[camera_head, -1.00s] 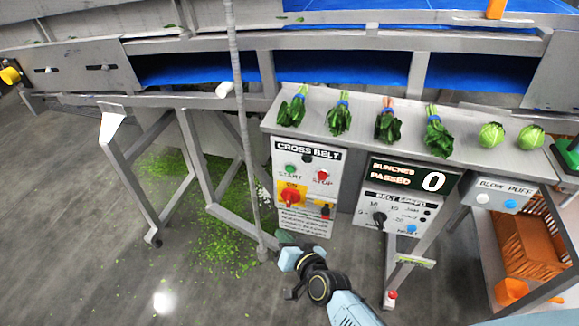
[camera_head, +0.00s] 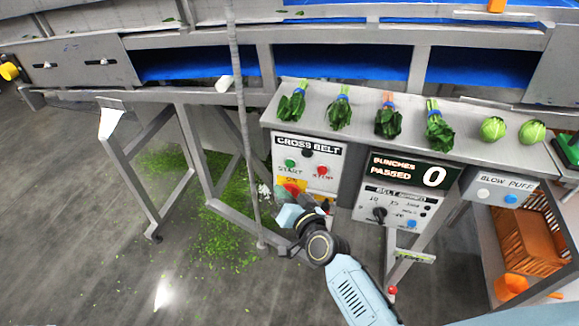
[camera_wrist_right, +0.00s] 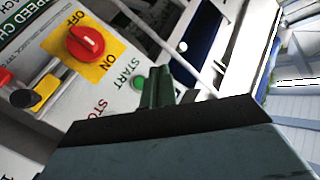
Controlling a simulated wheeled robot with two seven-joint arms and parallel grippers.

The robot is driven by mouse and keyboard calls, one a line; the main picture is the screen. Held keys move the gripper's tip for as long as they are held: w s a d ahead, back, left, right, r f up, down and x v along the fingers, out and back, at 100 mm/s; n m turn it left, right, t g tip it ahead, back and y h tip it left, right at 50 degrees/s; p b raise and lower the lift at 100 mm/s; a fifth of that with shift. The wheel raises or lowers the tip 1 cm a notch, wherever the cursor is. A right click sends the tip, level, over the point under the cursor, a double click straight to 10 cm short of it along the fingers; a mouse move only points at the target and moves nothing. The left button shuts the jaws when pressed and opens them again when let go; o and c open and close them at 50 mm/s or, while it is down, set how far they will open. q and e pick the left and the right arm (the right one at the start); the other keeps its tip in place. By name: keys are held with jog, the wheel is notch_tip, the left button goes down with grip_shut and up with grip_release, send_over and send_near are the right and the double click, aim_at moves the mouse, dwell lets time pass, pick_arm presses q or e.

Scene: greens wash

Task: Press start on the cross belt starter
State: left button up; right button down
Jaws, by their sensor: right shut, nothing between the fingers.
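The cross belt starter (camera_head: 322,155) is a white panel below the bench. It has a green START button (camera_head: 289,163) at upper left and a red STOP button (camera_head: 322,170) beside it. A red rotary switch on a yellow plate (camera_head: 291,186) sits below, partly hidden by my right arm. My right gripper (camera_head: 284,216) is shut and empty, in front of the panel's lower left. In the right wrist view the shut fingers (camera_wrist_right: 158,88) show close to the green START button (camera_wrist_right: 138,82); contact cannot be told. The red switch (camera_wrist_right: 85,42) shows there too. My left gripper is not in view.
Bunches of greens (camera_head: 291,105) and two round green heads (camera_head: 493,129) lie on the bench above. A thin grey post (camera_head: 242,130) stands left of the panel. The bunches-passed display (camera_head: 415,172) and blow puff box (camera_head: 500,190) are to the right.

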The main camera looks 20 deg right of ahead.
aim_at(290, 164)
jog(key=w+d+b, duration=0.1)
jog(key=w+d, duration=0.2)
jog(key=w, duration=0.2)
jog(key=shift+d+b, duration=0.2)
jog(key=shift+b, duration=0.2)
jog(key=shift+w, duration=0.1)
dwell(1.7)
jog(key=shift+w+d, duration=0.25)
jog(key=shift+w, duration=0.05)
jog(key=shift+w+d+b, duration=0.25)
jog(key=shift+w+b, duration=0.05)
jog(key=shift+w, duration=0.05)
dwell(0.9)
jog(key=shift+s+a+p, duration=0.45)
jog(key=shift+s+p, duration=0.05)
jog(key=shift+s, duration=0.2)
